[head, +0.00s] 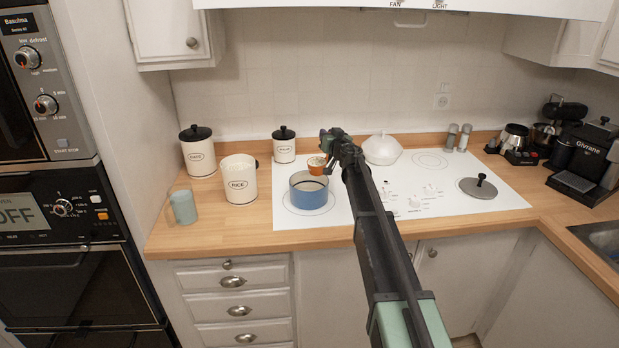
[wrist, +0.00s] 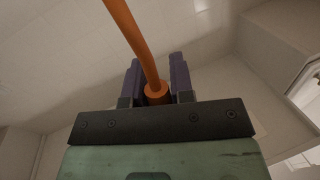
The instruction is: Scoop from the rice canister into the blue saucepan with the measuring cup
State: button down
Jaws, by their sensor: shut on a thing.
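The measuring cup is orange; its bowl (head: 316,166) shows in the head view just above the far rim of the blue saucepan, with a pale inside that I cannot make out. Its handle (wrist: 138,38) runs between my gripper's fingers in the wrist view. My gripper (wrist: 157,76) is shut on this handle; in the head view my gripper (head: 333,143) is up and behind the saucepan, slightly right. The blue saucepan (head: 309,195) stands on the left front of the cooktop, its bottom hidden. The rice canister (head: 240,182), cream and marked RICE, stands open on the counter left of the saucepan.
Two lidded canisters (head: 197,152) (head: 284,147) stand behind, and a blue-green cup (head: 183,207) stands left of the rice canister. A white pot (head: 382,149) and a grey lid (head: 478,187) rest on the cooktop (head: 510,200). Coffee machines (head: 588,160) stand at right.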

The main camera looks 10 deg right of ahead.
jog(key=shift+s+a+r+n, duration=0.4)
jog(key=shift+a+r+n, duration=0.15)
jog(key=shift+a+n, duration=0.2)
jog(key=shift+s+a+f+n+t+y+b, duration=0.15)
jog(key=shift+s+a+n+t+b, duration=0.15)
jog(key=shift+a+n, duration=0.2)
jog(key=shift+s+a+f+n+t+y+b, duration=0.15)
jog(key=shift+s+a+n+t+b, duration=0.15)
jog(key=shift+n, duration=0.25)
dwell(0.5)
jog(key=shift+s+a+r+n, duration=0.15)
jog(key=shift+s+a+n, duration=0.1)
jog(key=shift+a+n, duration=0.25)
jog(key=shift+s+a+r+n, duration=0.15)
jog(key=shift+s+a+n, duration=0.05)
jog(key=shift+a+n, duration=0.25)
dwell(0.3)
jog(key=shift+s+a+r+n+t+y+b, duration=0.1)
jog(key=shift+s+a+n+t+y+b, duration=0.25)
jog(key=shift+a+n, duration=0.55)
jog(key=shift+s+a+r+n+t+y+b, duration=0.1)
jog(key=shift+s+a+n+y+b, duration=0.1)
jog(key=shift+s+a+n+y, duration=0.55)
dwell(2.8)
